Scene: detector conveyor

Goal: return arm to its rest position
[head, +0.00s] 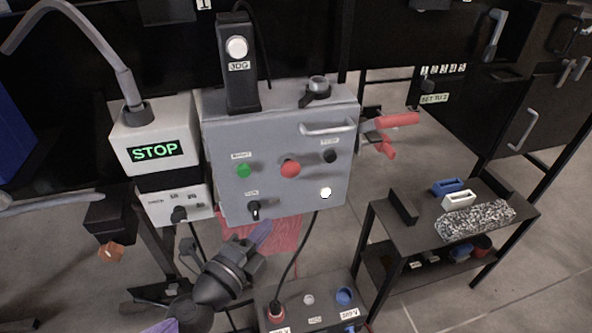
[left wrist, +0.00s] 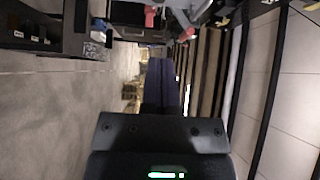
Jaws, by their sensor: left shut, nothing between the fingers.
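My left gripper (head: 262,234) is in the lower middle of the head view, in front of and below the grey control box (head: 275,145). Its fingers are together and hold nothing. They also show closed as a dark bar in the middle of the left wrist view (left wrist: 160,85). In the head view the gripper overlaps a red surface (head: 285,238) below the box; I cannot tell whether they touch. My right gripper is in neither view.
A STOP display (head: 155,152) stands left of the control box. Red handles (head: 395,120) stick out on the box's right. A black box with plugs (head: 315,305) is close on the right below. A small table (head: 400,238) with blocks stands at right.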

